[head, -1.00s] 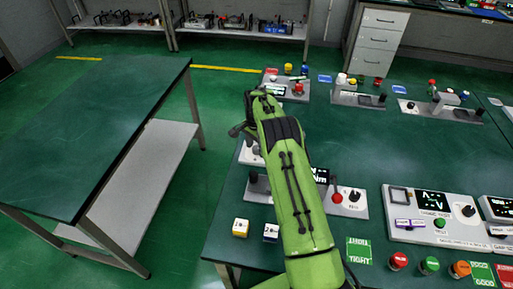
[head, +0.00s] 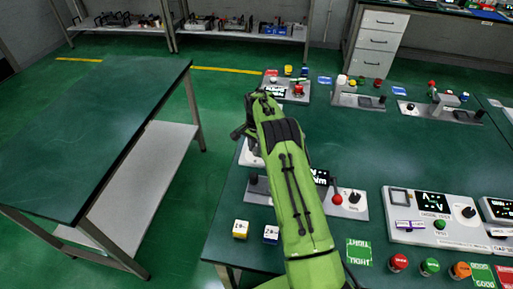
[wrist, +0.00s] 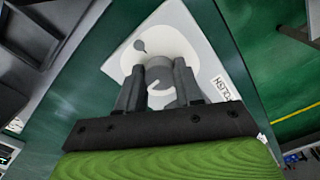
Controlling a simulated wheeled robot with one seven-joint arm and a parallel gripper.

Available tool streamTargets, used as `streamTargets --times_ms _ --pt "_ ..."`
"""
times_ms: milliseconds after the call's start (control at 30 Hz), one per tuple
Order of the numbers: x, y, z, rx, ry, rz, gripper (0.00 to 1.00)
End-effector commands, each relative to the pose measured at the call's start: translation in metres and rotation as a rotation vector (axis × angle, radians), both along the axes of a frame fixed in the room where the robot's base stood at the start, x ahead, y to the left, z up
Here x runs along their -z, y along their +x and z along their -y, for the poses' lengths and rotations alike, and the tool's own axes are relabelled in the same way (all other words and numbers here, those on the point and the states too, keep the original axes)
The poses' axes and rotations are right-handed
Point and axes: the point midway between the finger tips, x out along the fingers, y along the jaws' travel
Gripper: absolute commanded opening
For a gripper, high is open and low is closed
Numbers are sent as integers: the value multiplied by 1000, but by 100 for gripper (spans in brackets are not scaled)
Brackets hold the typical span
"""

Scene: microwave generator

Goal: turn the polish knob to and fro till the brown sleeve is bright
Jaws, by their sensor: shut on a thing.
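In the wrist view a white polish unit (wrist: 190,28) with part of the word POLISH on its edge lies under my gripper (wrist: 160,72). The two dark fingers stand on either side of a grey round knob (wrist: 161,88) and are shut on it. A small dark pointed mark shows on the unit beside the knob. In the head view my gripper (head: 242,131) is at the left edge of the green bench; my green arm hides most of the polish unit (head: 249,155). I cannot make out a brown sleeve in either view.
The green bench (head: 365,140) carries a unit with a red-knobbed lever (head: 337,199), a grey panel (head: 433,213) with a display, and several coloured buttons. Two small cubes (head: 240,229) sit at its front left. A bare table (head: 95,130) stands across a gap on the left.

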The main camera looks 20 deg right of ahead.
Motion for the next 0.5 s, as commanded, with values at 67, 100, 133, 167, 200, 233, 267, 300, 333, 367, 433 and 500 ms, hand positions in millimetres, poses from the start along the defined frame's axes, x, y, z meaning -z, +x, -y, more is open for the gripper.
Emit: streamTargets --times_ms 67,100,133,167,200,233,267,300,333,367,433,500 --pt "-1 0 0 -42 0 1 5" --pt "-1 0 0 -68 0 1 5" --pt "-1 0 0 -89 0 1 5" --pt "-1 0 0 -112 0 1 5" --pt "-1 0 0 -145 0 1 5" --pt "-1 0 0 -171 0 1 5" --pt "-1 0 0 -198 0 1 5" --pt "-1 0 0 -235 0 1 5" --pt "-1 0 0 -263 0 1 5" --pt "-1 0 0 -292 0 1 5" --pt "-1 0 0 -359 0 1 5" --pt "-1 0 0 -426 0 1 5"
